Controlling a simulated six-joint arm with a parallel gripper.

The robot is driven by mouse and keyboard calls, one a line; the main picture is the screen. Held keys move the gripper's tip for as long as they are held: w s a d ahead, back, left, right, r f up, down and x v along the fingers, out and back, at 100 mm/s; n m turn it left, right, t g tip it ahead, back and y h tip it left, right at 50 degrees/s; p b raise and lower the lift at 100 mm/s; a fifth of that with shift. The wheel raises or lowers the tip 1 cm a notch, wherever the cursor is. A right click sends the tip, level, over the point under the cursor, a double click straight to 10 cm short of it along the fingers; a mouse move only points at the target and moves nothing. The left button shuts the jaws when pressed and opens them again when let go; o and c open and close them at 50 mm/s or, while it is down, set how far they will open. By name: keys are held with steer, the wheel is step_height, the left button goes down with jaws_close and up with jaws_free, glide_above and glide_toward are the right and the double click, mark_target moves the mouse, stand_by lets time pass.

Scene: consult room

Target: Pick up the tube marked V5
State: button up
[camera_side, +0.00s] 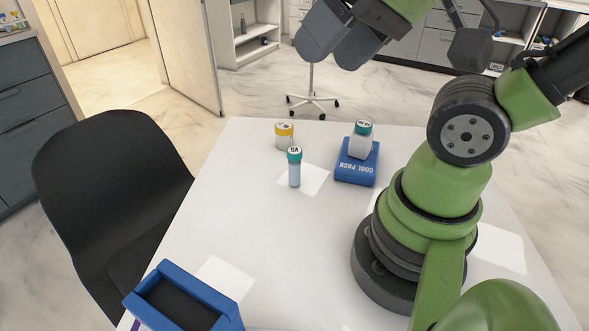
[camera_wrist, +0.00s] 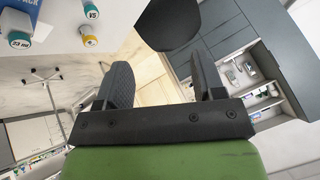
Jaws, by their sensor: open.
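The tube marked V5 (camera_side: 294,172) stands upright on the white table, with a teal cap and a pale blue body. In the wrist view its cap (camera_wrist: 91,12) shows at the top left, marked V5. My gripper (camera_side: 340,42) is high at the top of the side view, well above the table and apart from the tube. In the wrist view my gripper (camera_wrist: 162,82) has its two dark fingers spread, with nothing between them.
A yellow-capped jar (camera_side: 284,141) stands just behind the tube. A blue cool pack (camera_side: 356,174) to the right carries a teal-capped white bottle (camera_side: 360,146). A blue open box (camera_side: 228,308) sits at the front left. A black chair (camera_side: 110,170) is left of the table (camera_side: 250,225).

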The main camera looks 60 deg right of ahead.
steer(key=w+d+f+m+g+h, duration=0.1)
steer(key=w+d+f+m+g, duration=0.15)
steer(key=w+m, duration=0.4)
steer(key=m+g+h, duration=0.1)
steer(key=m+g, duration=0.2)
steer(key=m, duration=1.2)
glide_above(295, 164)
steer(key=a, duration=0.1)
step_height(295, 164, down, 9)
steer(key=f+m, duration=0.2)
steer(key=d+f+m+g, duration=0.1)
steer(key=d+f+m, duration=0.1)
steer(key=f+m, duration=0.1)
steer(key=shift+w+d+f+m+g, duration=0.25)
steer(key=shift+w+f+m, duration=0.05)
steer(key=shift+w+m, duration=0.05)
steer(key=shift+m, duration=0.6)
steer(key=f, duration=0.5)
steer(key=shift+d+f, duration=0.15)
steer(key=shift+d, duration=0.05)
steer(key=shift+a+f, duration=0.2)
steer(key=shift+f, duration=1.25)
steer(key=shift+a+f, duration=0.2)
steer(key=shift+f, duration=1.2)
steer(key=c, duration=1)
